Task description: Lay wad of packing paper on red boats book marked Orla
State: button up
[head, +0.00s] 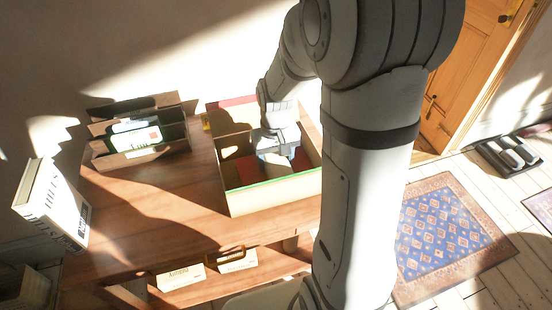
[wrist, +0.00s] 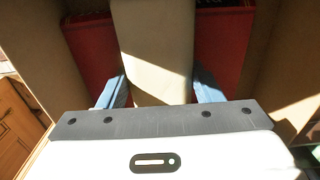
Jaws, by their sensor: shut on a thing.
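My gripper (head: 279,153) reaches down into an open cardboard box on the wooden table. In the wrist view its blue fingers (wrist: 160,92) are shut on a pale beige, smooth-sided piece (wrist: 158,45), which seems to be the wad of packing paper. A red book (wrist: 92,48) lies flat beneath it in the box and shows on both sides of the piece. Some dark marks show at the book's far edge, but no name can be read. I cannot tell whether the piece touches the book. In the head view the arm and gripper hide most of it.
The box (head: 268,196) has tall walls close around my gripper. Labelled bins (head: 181,277) sit on the lower shelf. Bare table lies between.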

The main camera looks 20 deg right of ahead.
aim_at(276, 159)
jog(key=o, duration=0.9)
jog(key=shift+f, duration=0.1)
jog(key=shift+o, duration=0.2)
notch_tip(276, 159, up, 12)
jog(key=p, duration=0.2)
jog(key=shift+r, duration=0.2)
jog(key=s+a+r+t+p, duration=0.1)
jog(key=s+r+t+p, duration=0.1)
jog(key=s+r+p, duration=0.7)
jog(key=s+r, duration=0.2)
jog(key=s, duration=0.3)
jog(key=shift+a+r+t+p, duration=0.15)
jog(key=shift+a+t+p, duration=0.1)
jog(key=shift+t+p, duration=0.1)
